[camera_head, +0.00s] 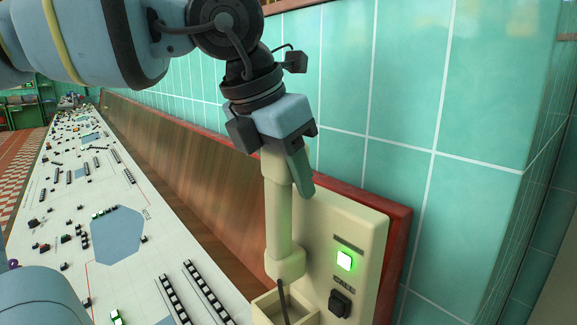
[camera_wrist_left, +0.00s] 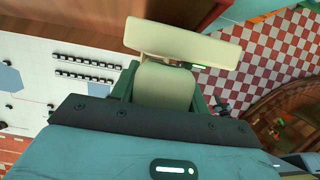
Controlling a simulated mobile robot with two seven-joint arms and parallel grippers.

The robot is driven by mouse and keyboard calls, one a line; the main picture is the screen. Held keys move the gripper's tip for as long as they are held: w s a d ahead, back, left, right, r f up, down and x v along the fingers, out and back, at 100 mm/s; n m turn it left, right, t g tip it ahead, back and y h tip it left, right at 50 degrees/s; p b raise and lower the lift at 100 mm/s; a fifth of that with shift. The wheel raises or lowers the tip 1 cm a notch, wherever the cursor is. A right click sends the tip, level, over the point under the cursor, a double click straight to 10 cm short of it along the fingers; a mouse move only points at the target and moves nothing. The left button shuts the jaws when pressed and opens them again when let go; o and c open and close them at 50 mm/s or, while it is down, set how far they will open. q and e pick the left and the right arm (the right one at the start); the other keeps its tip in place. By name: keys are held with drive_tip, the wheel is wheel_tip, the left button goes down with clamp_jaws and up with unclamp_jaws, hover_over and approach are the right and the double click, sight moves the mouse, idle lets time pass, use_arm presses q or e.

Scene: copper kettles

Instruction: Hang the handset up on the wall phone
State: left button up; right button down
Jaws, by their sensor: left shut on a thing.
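The cream handset (camera_head: 279,225) hangs upright from my left gripper (camera_head: 288,165), whose jaws are shut on its upper end. The cream wall phone (camera_head: 361,236) has a lit green button, a dark switch and a red backing board. Its open-topped holder (camera_head: 309,318) is at the bottom of the head view. The handset's lower end is just above the holder, with a dark cord running down; I cannot tell if they touch. In the left wrist view the handset (camera_wrist_left: 165,88) is between the fingers, beside the phone's edge (camera_wrist_left: 185,42). My right gripper is not in view.
A long control desk (camera_head: 75,215) with switches and indicators runs along the left, with a brown wooden panel (camera_head: 190,175) behind it. Teal wall tiles (camera_head: 400,80) surround the phone, and a tiled corner juts out at right. The checkered floor (camera_wrist_left: 280,65) is open.

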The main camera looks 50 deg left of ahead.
sight(288, 207)
use_arm(q)
drive_tip(key=shift+d+f, duration=0.1)
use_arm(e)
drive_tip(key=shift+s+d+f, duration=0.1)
use_arm(q)
drive_tip(key=shift+f+b, duration=0.35)
drive_tip(key=shift+f, duration=0.4)
drive_tip(key=shift+f+b, duration=0.45)
drive_tip(key=shift+f, duration=1.3)
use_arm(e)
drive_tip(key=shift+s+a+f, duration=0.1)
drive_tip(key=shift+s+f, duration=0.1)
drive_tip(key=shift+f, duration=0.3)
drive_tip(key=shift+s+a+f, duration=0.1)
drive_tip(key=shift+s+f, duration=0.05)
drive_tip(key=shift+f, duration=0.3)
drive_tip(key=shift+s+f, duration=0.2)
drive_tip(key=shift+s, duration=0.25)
use_arm(q)
drive_tip(key=shift+b, duration=0.3)
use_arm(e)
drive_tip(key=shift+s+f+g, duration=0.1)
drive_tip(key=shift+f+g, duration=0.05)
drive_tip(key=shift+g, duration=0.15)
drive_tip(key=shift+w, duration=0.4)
